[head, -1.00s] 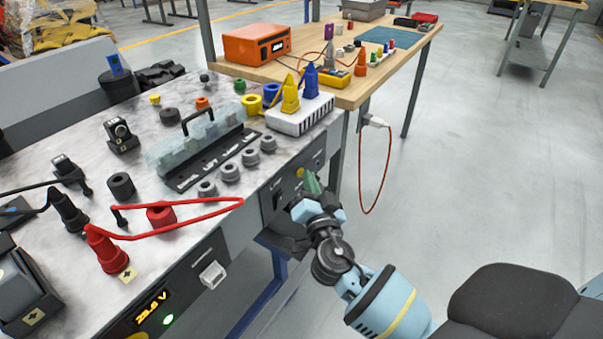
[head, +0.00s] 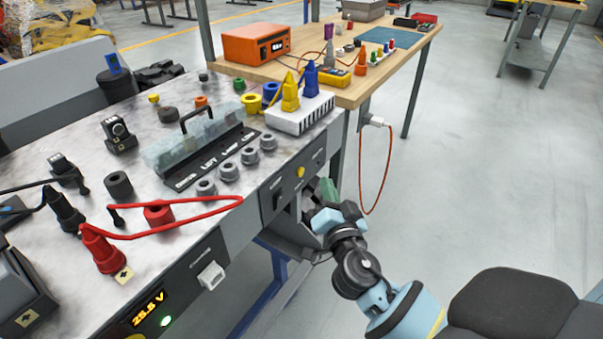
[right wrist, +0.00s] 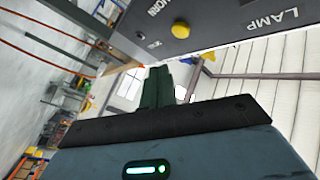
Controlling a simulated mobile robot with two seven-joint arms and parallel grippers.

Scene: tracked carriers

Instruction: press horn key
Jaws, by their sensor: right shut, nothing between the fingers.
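The horn key is a round yellow button (head: 300,171) on the grey front panel of the bench. In the right wrist view the yellow button (right wrist: 181,29) sits by the word HORN, near the top. My right gripper (head: 328,190) is shut and empty, to the right of the button and a little below it in the head view. Its green fingertips (right wrist: 158,80) show below the button in the right wrist view, apart from it in the picture. The exact gap in depth is hard to tell. My left gripper is not in view.
The panel (right wrist: 235,20) also carries a LAMP label. A white socket box (head: 300,118) with yellow and blue plugs stands on the marbled bench top above. An orange cable (head: 388,165) hangs from the wooden table at right. The floor beyond is open.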

